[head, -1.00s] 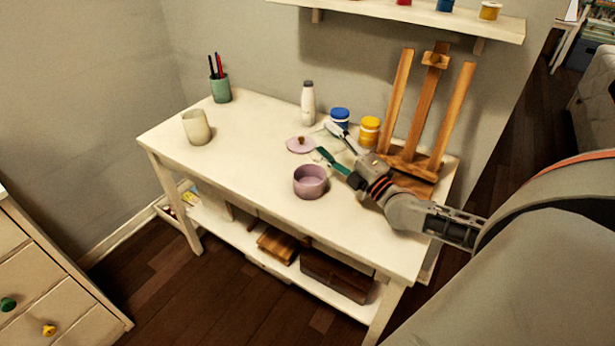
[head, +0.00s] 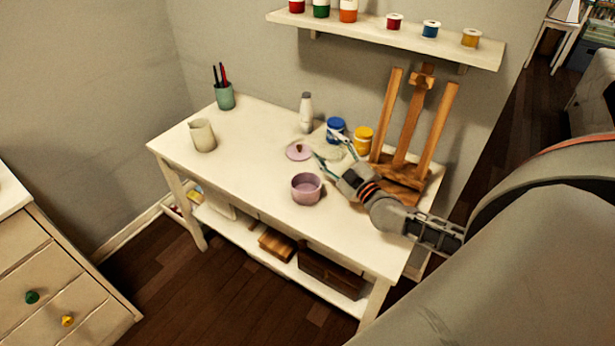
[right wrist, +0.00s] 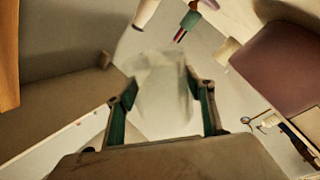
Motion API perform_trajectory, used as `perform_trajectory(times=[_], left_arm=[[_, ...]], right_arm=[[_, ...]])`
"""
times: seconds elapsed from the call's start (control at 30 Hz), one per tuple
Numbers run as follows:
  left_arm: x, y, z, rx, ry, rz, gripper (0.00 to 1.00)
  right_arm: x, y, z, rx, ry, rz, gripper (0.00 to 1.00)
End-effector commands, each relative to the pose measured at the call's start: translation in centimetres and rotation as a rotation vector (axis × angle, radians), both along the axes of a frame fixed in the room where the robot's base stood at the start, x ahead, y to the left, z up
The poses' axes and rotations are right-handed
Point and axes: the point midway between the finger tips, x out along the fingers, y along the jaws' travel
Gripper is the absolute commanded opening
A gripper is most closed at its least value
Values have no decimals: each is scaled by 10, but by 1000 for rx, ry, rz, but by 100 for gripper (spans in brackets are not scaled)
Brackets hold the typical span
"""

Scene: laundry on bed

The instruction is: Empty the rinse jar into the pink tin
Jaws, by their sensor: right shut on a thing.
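The pink tin (head: 306,193) stands open on the white table, near its front edge. It also shows large at the right of the right wrist view (right wrist: 283,62). The rinse jar (head: 324,149) is a clear, faint shape behind the tin, hard to make out in the head view. My right gripper (head: 326,147) is shut on it, just behind the tin. In the right wrist view the see-through jar (right wrist: 162,88) sits between the two green-padded fingers. Whether it touches the table is not clear. My left gripper is not in view.
A pink lid (head: 298,152) lies left of the jar. A white bottle (head: 306,112), a blue paint pot (head: 335,129), a yellow pot (head: 363,140) and a wooden easel (head: 405,140) stand close behind. A cream jug (head: 202,135) is farther left. The table's left-front is clear.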

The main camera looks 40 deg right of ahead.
Motion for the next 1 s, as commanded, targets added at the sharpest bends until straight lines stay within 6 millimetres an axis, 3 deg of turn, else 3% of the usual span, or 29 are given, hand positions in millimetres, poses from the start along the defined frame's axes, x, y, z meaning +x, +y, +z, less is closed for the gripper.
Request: perform_trajectory(times=[0.03, 0.2, 0.5, 0.8, 1.0], left_arm=[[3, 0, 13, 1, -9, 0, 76], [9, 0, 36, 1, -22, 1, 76], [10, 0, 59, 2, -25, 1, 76], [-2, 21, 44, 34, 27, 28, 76], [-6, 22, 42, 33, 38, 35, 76]], right_arm=[[0, 0, 6, 34, 3, -1, 25], [1, -4, 5, 166, 22, -1, 25], [3, -23, 0, 408, 53, 0, 25], [5, -37, -7, 647, 85, 1, 25], [6, -42, -12, 751, 98, 2, 25]])
